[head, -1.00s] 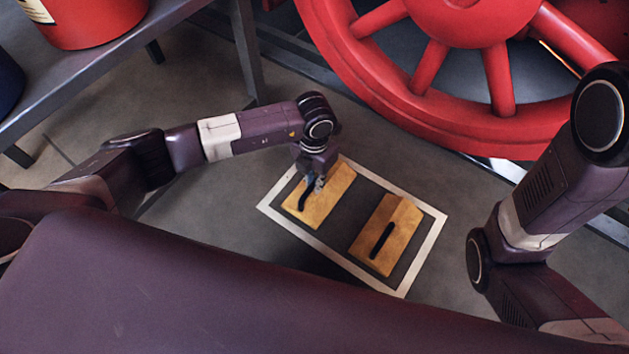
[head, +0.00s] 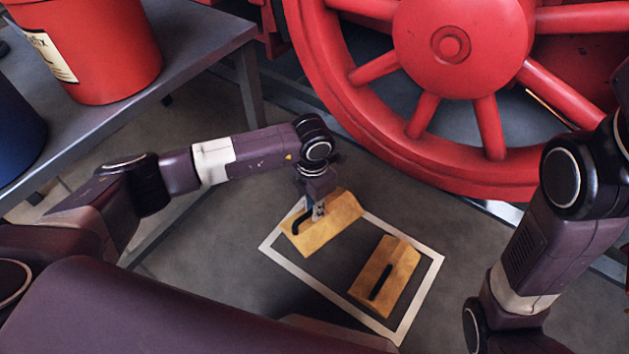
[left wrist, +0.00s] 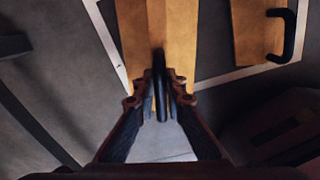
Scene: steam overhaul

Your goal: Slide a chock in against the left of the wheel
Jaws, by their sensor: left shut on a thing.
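The wooden chock (head: 329,226) with a black handle is in my left gripper (head: 317,212), which is shut on its handle. It is over the left part of the white-outlined floor area, and looks turned and lifted a little. In the left wrist view the chock (left wrist: 158,45) lies ahead of the fingers (left wrist: 160,100), with the black handle between them. A second wooden chock (head: 386,277) rests in the right part of the outlined area; it also shows in the left wrist view (left wrist: 258,40). The red spoked wheel (head: 378,141) stands beyond. My right gripper is not visible.
The white outline (head: 428,285) lies flat on the grey floor. A metal bench (head: 180,75) with a red bucket (head: 105,50) and a blue container (head: 18,135) stands at the left. Open floor lies between the outline and the wheel.

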